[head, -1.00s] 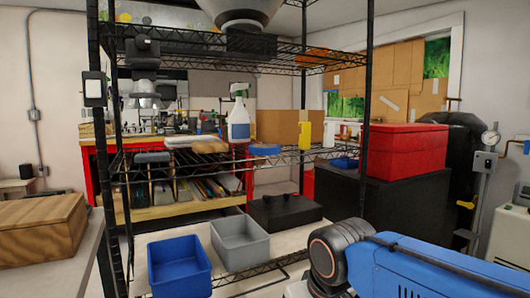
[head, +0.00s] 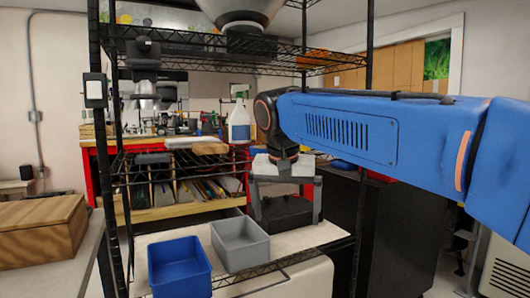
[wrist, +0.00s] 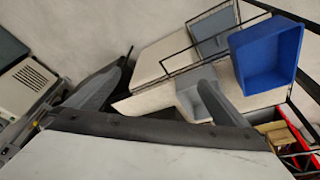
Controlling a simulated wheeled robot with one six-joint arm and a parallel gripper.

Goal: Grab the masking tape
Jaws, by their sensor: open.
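I cannot make out the masking tape in either current view. My blue arm covers part of the middle shelf in the head view.
A blue bin (head: 180,268) and a grey bin (head: 240,244) stand on the lower shelf. A spray bottle (head: 239,122) stands behind my forearm's end. Black rack posts (head: 113,180) and wire shelves (head: 200,50) bound the space. A wooden box (head: 40,230) is at left.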

